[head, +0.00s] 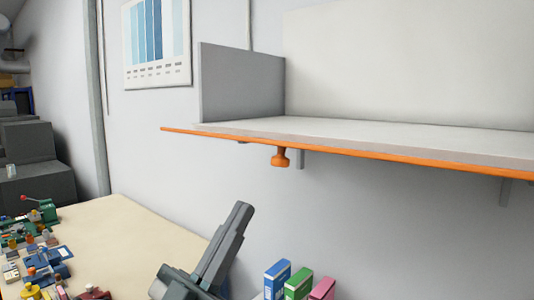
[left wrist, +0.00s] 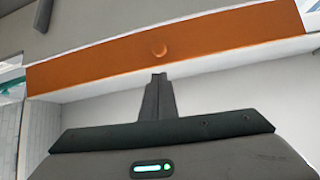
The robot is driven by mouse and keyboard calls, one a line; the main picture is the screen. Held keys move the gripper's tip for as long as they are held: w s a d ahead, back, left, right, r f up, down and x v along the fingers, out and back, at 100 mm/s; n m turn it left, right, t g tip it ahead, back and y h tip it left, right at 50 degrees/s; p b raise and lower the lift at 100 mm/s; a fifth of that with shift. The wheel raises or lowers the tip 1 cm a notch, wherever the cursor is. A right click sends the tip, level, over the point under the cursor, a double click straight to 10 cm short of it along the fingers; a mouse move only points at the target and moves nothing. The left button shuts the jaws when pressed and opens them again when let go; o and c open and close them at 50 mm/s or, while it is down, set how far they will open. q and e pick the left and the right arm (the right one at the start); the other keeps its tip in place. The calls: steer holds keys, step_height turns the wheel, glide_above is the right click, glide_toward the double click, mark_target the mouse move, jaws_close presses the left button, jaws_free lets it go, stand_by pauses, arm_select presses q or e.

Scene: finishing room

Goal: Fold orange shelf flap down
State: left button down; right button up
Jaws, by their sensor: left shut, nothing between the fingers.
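The orange shelf flap (head: 350,153) runs along the front of the wall shelf in the head view. It shows as a thin, nearly edge-on strip, about level with the shelf board. Its orange knob (head: 281,157) hangs below it near the left end. My left gripper (head: 241,206) is shut and empty, below and left of the knob in the head view. My right gripper is not in view.
The shelf board (head: 400,133) has a grey end panel (head: 240,85) at left and brackets (head: 505,190) underneath. A beige tabletop (head: 150,235) lies below, with several small coloured parts at left. Blue, green and pink boxes (head: 298,284) stand at the bottom.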

arm_select(q)
steer(key=p, duration=0.5)
glide_toward(278, 146)
steer(key=w+x, duration=0.1)
steer(key=x, duration=0.4)
steer(key=shift+w+d+r+p, duration=0.3)
steer(key=shift+p, duration=0.1)
